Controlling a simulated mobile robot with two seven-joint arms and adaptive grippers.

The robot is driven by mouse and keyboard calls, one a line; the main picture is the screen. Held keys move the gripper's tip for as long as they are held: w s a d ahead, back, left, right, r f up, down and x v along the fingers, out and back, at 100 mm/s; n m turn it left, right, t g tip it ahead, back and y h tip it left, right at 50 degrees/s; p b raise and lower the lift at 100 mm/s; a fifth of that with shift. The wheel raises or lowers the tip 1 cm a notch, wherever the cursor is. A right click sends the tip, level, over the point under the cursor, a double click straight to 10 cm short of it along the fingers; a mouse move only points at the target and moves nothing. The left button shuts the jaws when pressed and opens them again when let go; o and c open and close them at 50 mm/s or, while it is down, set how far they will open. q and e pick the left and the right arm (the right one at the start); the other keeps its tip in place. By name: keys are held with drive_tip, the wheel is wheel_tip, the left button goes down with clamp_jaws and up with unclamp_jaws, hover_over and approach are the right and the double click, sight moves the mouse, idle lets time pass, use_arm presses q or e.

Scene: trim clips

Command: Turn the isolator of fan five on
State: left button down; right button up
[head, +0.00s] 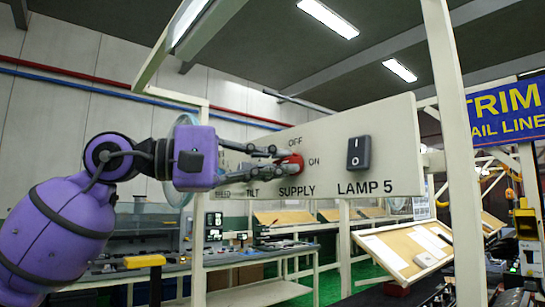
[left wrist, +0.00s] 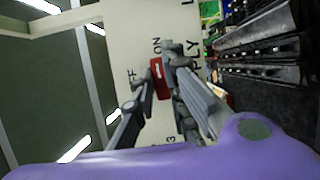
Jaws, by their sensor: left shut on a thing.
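The isolator is a red rotary handle (head: 292,161) above the word SUPPLY on a cream panel (head: 400,130). OFF is printed above it and ON to its right. My left gripper (head: 285,155) reaches in from the left and is shut on the handle. In the left wrist view the red handle (left wrist: 159,80) sits between the fingers (left wrist: 158,85), its long side running roughly toward the word ON. The fingers hide part of the handle in the head view. My right gripper is not in view.
A dark rocker switch (head: 358,153) marked I and O stands above LAMP 5, right of the isolator. SPEED and TILT labels lie left, behind my gripper. A cream post (head: 455,150) stands right of the panel. Benches with sloped boards (head: 405,247) are behind and below.

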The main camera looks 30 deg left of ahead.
use_arm(q)
drive_tip(key=shift+a+r+m, duration=0.1)
drive_tip(key=shift+r+m, duration=0.1)
drive_tip(key=shift+m, duration=0.2)
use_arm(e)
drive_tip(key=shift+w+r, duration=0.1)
use_arm(q)
drive_tip(key=c, duration=1.8)
unclamp_jaws()
drive_tip(key=shift+o, duration=0.2)
drive_tip(key=shift+w+f, duration=0.1)
drive_tip(key=shift+f, duration=0.05)
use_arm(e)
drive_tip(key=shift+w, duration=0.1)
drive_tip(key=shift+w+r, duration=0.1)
use_arm(q)
drive_tip(key=v, duration=1.2)
